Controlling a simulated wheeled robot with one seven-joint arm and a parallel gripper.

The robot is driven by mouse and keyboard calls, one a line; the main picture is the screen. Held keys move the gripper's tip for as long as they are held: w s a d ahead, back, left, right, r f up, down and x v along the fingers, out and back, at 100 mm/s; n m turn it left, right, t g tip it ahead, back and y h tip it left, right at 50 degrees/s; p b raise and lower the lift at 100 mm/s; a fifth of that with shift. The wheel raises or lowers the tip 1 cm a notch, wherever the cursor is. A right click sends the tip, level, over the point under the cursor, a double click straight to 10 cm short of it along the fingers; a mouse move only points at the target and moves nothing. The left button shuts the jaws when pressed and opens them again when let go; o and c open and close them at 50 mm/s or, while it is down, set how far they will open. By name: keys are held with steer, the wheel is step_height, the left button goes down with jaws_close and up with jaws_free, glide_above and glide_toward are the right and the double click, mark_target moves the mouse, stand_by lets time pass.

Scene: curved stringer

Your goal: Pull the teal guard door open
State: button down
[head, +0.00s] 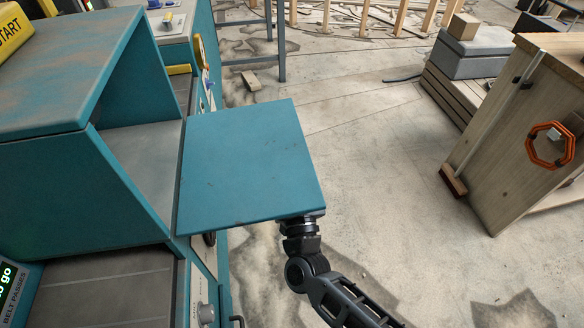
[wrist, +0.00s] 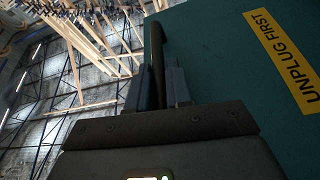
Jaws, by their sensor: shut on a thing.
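The teal guard door (head: 250,165) stands swung out from the right side of the teal machine housing (head: 60,175), and the housing's inside shows open. In the wrist view the door's face (wrist: 225,60) fills the right, with a yellow "UNPLUG FIRST" label (wrist: 285,62). My gripper (wrist: 160,84) is shut on the door's dark handle (wrist: 157,45), which stands between its two fingers. In the head view my wrist reaches the door's near right edge from below; the fingers and handle are hidden behind the door.
A wooden cabinet (head: 515,140) with an orange octagonal piece (head: 550,146) stands at right. Grey and wooden blocks (head: 475,55) lie behind it. A blue-grey metal stand (head: 281,40) is at the back. The floor between door and cabinet is clear.

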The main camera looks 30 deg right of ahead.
mark_target(294, 155)
step_height(294, 155, up, 4)
steer(key=n+p, duration=0.1)
steer(key=n+y+p, duration=0.1)
steer(key=p, duration=0.1)
steer(key=shift+d+r+n+t, duration=0.1)
steer(key=shift+r+n+t, duration=0.1)
steer(key=shift+n+t, duration=0.1)
steer(key=shift+r+n+y+p, duration=0.6)
steer(key=shift+r+n+p, duration=0.2)
steer(key=shift+p, duration=0.15)
steer(key=shift+f, duration=0.1)
steer(key=c, duration=1.1)
jaws_free()
steer(key=shift+a, duration=0.2)
steer(key=b+v, duration=0.1)
steer(key=v, duration=0.5)
steer(key=shift+s+f+b, duration=0.3)
steer(key=shift+s+b, duration=0.05)
steer(key=shift+s+a+f, duration=0.1)
steer(key=shift+s+a, duration=0.05)
steer(key=shift+s, duration=0.25)
